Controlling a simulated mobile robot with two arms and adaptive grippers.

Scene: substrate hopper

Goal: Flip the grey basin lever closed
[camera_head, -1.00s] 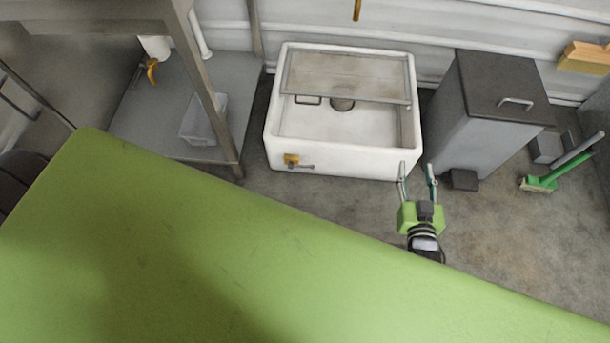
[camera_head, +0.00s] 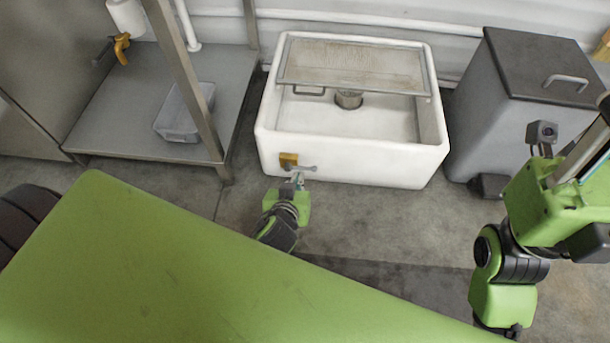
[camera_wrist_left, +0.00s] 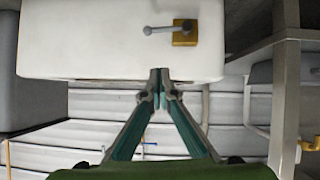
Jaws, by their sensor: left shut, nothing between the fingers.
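The white basin (camera_head: 350,168) stands on the floor ahead. On its front, a yellow block (camera_head: 288,160) carries the short grey lever (camera_head: 305,170), which points right, roughly level, in the head view. In the left wrist view the lever (camera_wrist_left: 165,28) points left from the yellow block (camera_wrist_left: 185,38). My left gripper (camera_head: 298,178) is shut and empty, close to the lever in the head view. In the left wrist view its fingertips (camera_wrist_left: 160,74) meet, apart from the lever in the picture. I cannot tell if they touch the basin. My right gripper (camera_head: 583,150) is partly cut off at the right edge.
A grey bin (camera_head: 480,130) with a dark lid stands right of the basin. A metal frame with a shelf (camera_head: 125,95) and a clear tub (camera_head: 178,125) stands left, its leg close to the basin. Bare floor (camera_head: 380,215) lies in front.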

